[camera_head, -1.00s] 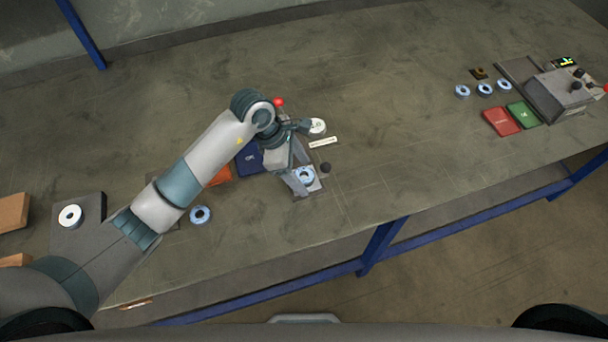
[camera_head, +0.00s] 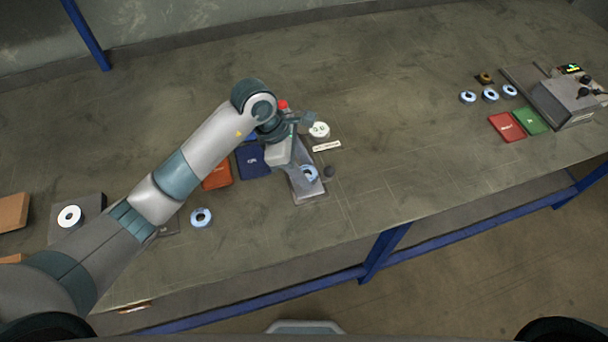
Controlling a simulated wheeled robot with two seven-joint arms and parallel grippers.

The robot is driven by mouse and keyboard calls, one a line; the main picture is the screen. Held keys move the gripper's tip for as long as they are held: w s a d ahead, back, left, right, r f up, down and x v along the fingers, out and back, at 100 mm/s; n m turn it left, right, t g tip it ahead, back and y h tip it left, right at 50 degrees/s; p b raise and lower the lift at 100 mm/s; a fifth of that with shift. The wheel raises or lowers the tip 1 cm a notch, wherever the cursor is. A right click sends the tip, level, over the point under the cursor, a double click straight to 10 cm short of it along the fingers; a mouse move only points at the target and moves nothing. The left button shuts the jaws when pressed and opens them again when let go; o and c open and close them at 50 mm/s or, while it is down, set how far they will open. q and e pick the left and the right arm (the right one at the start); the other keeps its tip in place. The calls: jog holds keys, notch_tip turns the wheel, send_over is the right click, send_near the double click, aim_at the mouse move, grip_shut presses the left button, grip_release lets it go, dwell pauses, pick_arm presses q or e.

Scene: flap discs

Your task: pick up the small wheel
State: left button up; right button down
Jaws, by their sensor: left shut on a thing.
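My left gripper (camera_head: 304,166) comes down over a small grey plate (camera_head: 309,197) near the middle of the table. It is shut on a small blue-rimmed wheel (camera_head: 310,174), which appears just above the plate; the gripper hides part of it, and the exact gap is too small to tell. Another blue-rimmed wheel (camera_head: 201,217) lies loose on the table to the left. Three similar wheels (camera_head: 490,95) lie in a row at the right. My right gripper is not in view.
A white disc (camera_head: 320,130), a white label (camera_head: 327,146) and a dark knob (camera_head: 329,171) are close to the gripper. Blue (camera_head: 252,163) and orange (camera_head: 217,176) pads lie left. Red (camera_head: 507,127) and green (camera_head: 530,120) pads lie right, beside a grey machine (camera_head: 565,97). The centre-right table is clear.

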pick_arm(q)
jog(key=shift+w+r+b, duration=0.1)
jog(key=shift+r+b, duration=0.25)
jog(key=shift+r, duration=0.25)
jog(key=s+d+r+b, duration=0.4)
jog(key=s+d+r, duration=0.3)
jog(key=d, duration=0.2)
jog(key=shift+s+b, duration=0.3)
jog(key=shift+s, duration=0.05)
jog(key=shift+a+r, duration=0.1)
